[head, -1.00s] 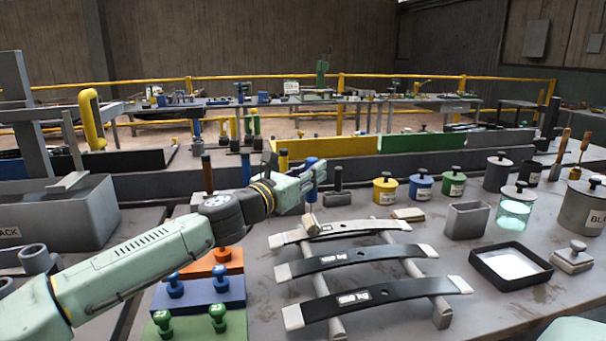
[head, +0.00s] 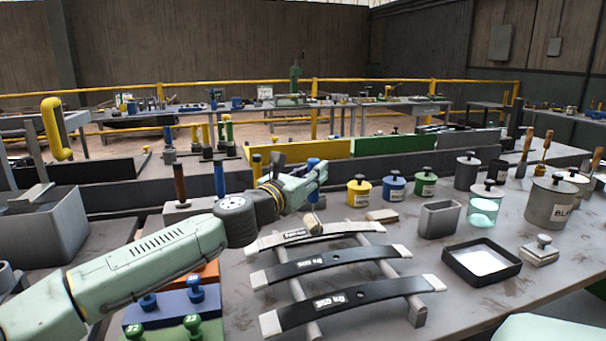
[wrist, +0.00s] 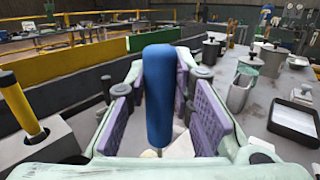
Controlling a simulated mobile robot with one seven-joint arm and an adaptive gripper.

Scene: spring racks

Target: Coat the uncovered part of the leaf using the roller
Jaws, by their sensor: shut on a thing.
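My gripper (head: 316,176) is shut on the blue handle of the roller (wrist: 158,95), which stands upright between the purple pads in the wrist view. The roller's pale head (head: 313,222) is at the back leaf (head: 345,228), left of its middle; whether it touches is unclear. The back leaf looks greyer than the others, with a label near its left end. The middle leaf (head: 345,262) and front leaf (head: 375,297) are black with pale ends and labels. All lie across a two-bar rack (head: 417,312).
A black tray with white contents (head: 482,284) lies right of the leaves. A grey open container (head: 440,220), a jar of pale green liquid (head: 484,208) and yellow, blue and green pots (head: 359,191) stand behind. Blue and green stamp-like blocks (head: 195,291) sit left.

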